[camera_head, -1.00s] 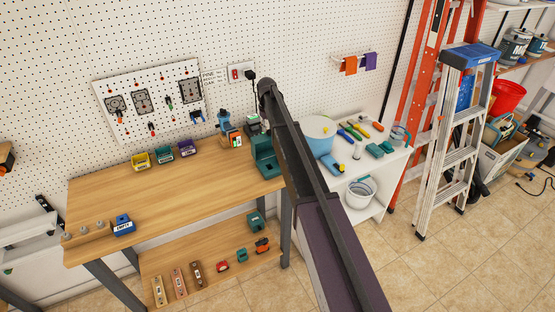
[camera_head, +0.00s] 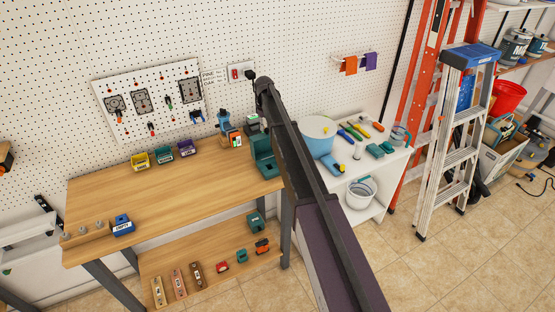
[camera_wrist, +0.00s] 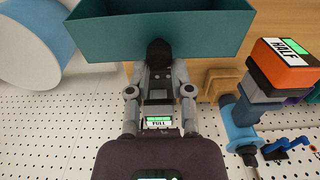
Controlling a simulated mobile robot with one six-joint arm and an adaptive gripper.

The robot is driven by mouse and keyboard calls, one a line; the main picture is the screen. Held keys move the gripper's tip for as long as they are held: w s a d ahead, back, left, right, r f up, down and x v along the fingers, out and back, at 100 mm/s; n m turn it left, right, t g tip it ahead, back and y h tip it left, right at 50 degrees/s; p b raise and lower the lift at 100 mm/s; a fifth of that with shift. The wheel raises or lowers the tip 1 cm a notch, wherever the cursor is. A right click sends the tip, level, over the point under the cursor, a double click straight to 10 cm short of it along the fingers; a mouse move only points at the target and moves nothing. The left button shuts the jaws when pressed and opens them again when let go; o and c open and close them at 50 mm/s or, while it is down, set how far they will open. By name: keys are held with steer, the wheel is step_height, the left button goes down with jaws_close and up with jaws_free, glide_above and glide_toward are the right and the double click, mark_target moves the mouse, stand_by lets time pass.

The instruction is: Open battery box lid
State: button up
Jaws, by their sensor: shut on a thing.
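The teal battery box (camera_head: 266,171) stands at the right end of the wooden workbench, and its upright teal lid (camera_head: 262,143) rises at the back. In the wrist view, a broad teal panel with raised walls, which looks like the lid (camera_wrist: 200,35), fills the top of the picture. My gripper (camera_wrist: 158,52) has its fingers together at the near edge of this teal part and is shut on it. The exact contact is hidden behind the dark fingertips. In the head view, my arm hides the gripper.
A FULL label (camera_wrist: 158,122) shows behind my gripper. The bench middle is clear.

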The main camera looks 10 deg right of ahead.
steer(key=shift+w, duration=0.15)
steer(key=shift+w+a+f+b, duration=0.2)
steer(key=shift+w+f+b, duration=0.15)
steer(key=shift+w, duration=0.15)
steer(key=shift+w+a+f+b, duration=0.2)
steer(key=shift+w+f+b, duration=0.1)
steer(key=shift+w, duration=0.2)
steer(key=o, duration=0.8)
steer(key=shift+o, duration=0.2)
